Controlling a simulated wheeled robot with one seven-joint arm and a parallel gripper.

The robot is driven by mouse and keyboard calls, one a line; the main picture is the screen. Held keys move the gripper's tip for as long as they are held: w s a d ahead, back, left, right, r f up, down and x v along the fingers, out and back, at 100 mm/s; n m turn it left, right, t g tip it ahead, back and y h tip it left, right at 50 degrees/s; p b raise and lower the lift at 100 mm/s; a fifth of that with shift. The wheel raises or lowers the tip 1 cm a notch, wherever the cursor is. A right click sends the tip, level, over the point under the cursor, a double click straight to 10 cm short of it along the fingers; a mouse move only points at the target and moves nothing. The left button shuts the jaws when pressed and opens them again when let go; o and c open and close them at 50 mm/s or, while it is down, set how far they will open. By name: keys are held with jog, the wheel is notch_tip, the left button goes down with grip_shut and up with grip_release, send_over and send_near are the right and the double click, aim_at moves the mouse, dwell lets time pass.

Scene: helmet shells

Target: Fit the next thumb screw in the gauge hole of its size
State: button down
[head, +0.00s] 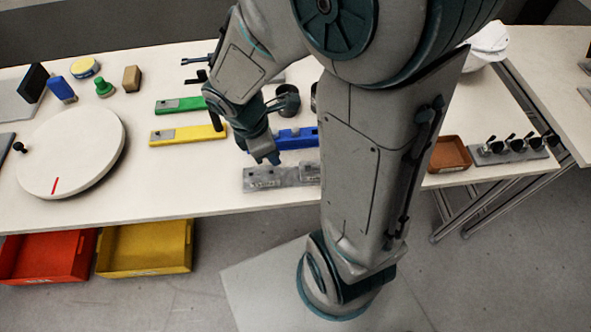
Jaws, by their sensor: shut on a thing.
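My gripper (272,158) points down over the near edge of the table, just above and behind a grey block. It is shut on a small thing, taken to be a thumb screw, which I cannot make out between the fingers. The grey block (262,180), which may be the gauge, lies at the table's front edge, with marks on its face. Its right end is partly hidden by my arm, and its holes are too small to tell. A grey rack (510,156) at the right holds several black-topped pieces, whose kind I cannot tell for sure.
Blue (300,138), yellow (190,134) and green (181,105) bars lie behind and left of the block. A white turntable (75,150) stands at left. A brown tray (449,154) sits right of my arm. Red (48,257) and yellow (147,247) bins stand below the table.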

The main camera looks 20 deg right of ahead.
jog(key=p, duration=0.2)
send_over(311, 170)
jog(key=a, duration=0.1)
jog(key=shift+w, duration=0.15)
jog(key=shift+f+b, duration=0.2)
jog(key=shift+b, duration=0.1)
dwell(0.5)
jog(key=shift+f+b, duration=0.35)
jog(key=shift+f, duration=0.1)
jog(key=shift+f+b, duration=2)
jog(key=shift+f, duration=0.05)
dwell(1.7)
jog(key=c, duration=1.2)
grip_release()
jog(key=p+v, duration=0.2)
jog(key=v, duration=1.1)
jog(key=shift+r+p, duration=0.4)
